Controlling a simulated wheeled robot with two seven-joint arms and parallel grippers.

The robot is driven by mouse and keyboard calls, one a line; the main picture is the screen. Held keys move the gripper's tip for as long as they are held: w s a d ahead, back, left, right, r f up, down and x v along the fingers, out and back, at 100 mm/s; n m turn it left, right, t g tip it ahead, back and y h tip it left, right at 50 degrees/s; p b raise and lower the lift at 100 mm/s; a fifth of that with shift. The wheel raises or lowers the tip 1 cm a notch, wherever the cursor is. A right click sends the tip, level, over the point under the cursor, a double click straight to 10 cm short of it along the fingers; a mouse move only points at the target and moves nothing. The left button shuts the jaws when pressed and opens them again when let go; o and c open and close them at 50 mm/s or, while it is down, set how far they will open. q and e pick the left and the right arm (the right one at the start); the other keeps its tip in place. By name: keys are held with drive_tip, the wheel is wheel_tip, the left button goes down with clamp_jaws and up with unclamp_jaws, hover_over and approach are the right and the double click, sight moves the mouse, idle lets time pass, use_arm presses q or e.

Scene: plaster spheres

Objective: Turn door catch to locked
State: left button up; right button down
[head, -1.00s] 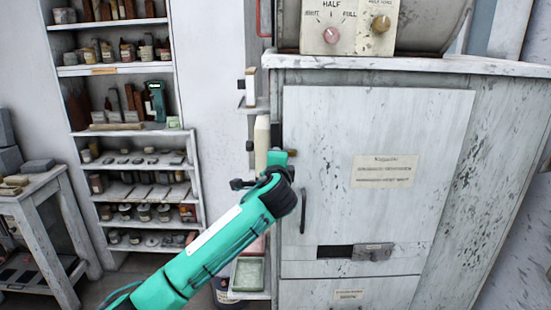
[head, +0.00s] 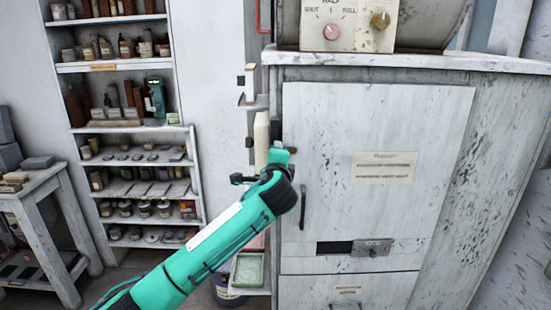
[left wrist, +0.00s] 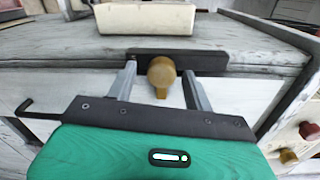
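The door catch (left wrist: 161,72) is a brass-coloured turn knob on a dark plate (left wrist: 210,62) in the left wrist view. Its narrow tab points toward the bottom of that view. My left gripper (left wrist: 160,76) is open, with one finger on each side of the knob and a visible gap to both. In the head view my left gripper (head: 280,156) is at the left edge of the white cabinet door (head: 330,130); it hides the knob there. My right gripper is in neither view.
A cream upright block (head: 262,138) stands just left of the gripper. The door has a dark vertical handle (head: 302,207) and a grey slide (head: 372,249) low down. A control panel (head: 350,22) sits on top. Shelves (head: 125,129) and a small table (head: 40,190) stand at left.

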use_arm(q)
drive_tip(key=s+b, duration=0.6)
drive_tip(key=s, duration=0.8)
drive_tip(key=shift+r, duration=0.3)
drive_tip(key=shift+w+f, duration=0.1)
drive_tip(key=shift+w, duration=0.05)
